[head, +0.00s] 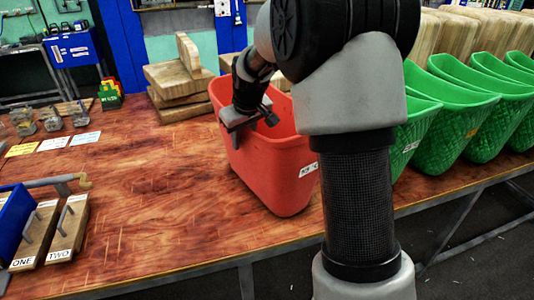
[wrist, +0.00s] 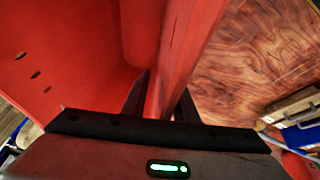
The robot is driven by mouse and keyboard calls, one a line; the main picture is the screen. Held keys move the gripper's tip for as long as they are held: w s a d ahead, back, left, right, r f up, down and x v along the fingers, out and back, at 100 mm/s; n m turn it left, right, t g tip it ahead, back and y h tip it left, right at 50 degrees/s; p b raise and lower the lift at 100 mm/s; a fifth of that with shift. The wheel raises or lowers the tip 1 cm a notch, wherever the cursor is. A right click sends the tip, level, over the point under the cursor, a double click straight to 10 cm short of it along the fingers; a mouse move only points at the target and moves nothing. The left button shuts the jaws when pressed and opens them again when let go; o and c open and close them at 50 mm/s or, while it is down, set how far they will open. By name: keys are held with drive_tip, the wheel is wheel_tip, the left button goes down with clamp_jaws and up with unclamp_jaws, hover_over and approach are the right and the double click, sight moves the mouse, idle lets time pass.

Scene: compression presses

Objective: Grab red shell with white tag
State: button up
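The red shell (head: 262,165), an open-topped tapered bin, stands on the wooden table in the head view. A white tag (head: 308,169) with dark marks sits on its right side, near my arm. My gripper (head: 236,130) is at the shell's left rim, pointing down. In the wrist view the red shell's wall (wrist: 180,55) runs between the two dark fingers of my gripper (wrist: 160,105). The fingers are close together on either side of the wall and look shut on it. The fingertips are partly hidden by the hand, and my arm covers part of the shell's right side.
Several green shells (head: 480,105) stand in a row at the right, one with a white tag. Wooden blocks (head: 180,80) are stacked behind the red shell. Blocks with handles (head: 66,230) and a blue bin (head: 14,222) are at the front left. The table's middle is clear.

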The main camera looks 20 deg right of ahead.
drive_tip(key=shift+f, duration=0.1)
idle(0.3)
clamp_jaws()
idle(1.3)
